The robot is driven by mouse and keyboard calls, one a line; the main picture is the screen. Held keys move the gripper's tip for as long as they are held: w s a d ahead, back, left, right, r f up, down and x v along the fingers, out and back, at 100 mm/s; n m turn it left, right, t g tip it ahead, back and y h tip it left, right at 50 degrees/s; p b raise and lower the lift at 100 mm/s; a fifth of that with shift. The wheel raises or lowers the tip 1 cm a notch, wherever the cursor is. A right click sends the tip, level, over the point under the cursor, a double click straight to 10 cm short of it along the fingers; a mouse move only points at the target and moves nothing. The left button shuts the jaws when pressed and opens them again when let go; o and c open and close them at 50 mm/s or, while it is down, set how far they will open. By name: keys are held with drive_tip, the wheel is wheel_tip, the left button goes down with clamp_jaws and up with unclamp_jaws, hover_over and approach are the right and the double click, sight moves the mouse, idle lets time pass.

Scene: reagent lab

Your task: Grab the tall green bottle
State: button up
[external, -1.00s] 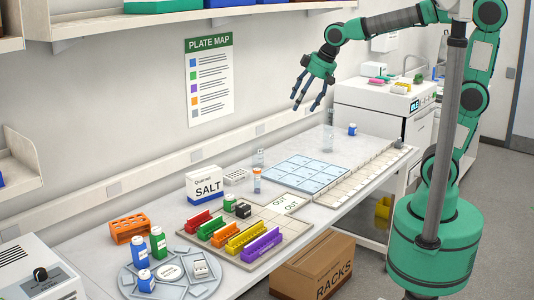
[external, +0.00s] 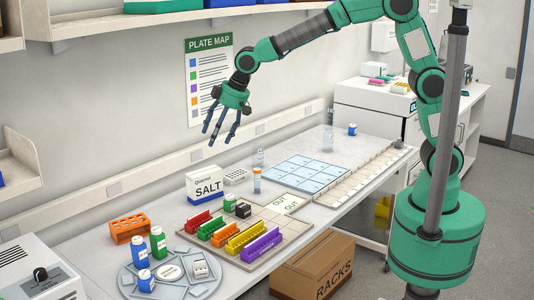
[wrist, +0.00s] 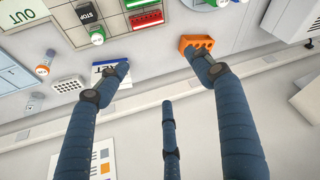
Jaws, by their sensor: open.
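The tall green bottle (external: 157,243) has a white cap and a pale label. It stands upright at the back of the round grey tray (external: 190,291) at the left of the bench. I cannot surely pick it out in the wrist view. My gripper (external: 220,138) is open and empty, high above the bench, with its fingers pointing down. It is up and to the right of the bottle, well apart from it. A smaller green bottle (external: 229,203) stands by the black block; it also shows in the wrist view (wrist: 97,36).
Blue bottles (external: 138,249) (external: 146,281) stand close to the tall green bottle. An orange rack (external: 128,228) is behind it. The SALT box (external: 204,184) and coloured racks (external: 246,239) lie to the right. Shelves (external: 90,20) hang on the wall above.

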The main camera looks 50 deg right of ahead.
drive_tip(key=a+f+n+p, duration=0.1)
drive_tip(key=a+f, duration=0.6)
drive_tip(key=a, duration=0.5)
drive_tip(key=n+p, duration=0.1)
approach(158, 229)
wheel_tip(158, 229, up, 2)
drive_tip(key=shift+s+d+r+g+y, duration=0.1)
drive_tip(key=shift+d+g+y, duration=0.2)
drive_tip(key=shift+d+g, duration=0.1)
drive_tip(key=shift+x, duration=4.3)
drive_tip(key=shift+p+x, duration=0.3)
drive_tip(key=shift+x, duration=2.3)
drive_tip(key=shift+d, duration=0.1)
drive_tip(key=shift+c, duration=0.3)
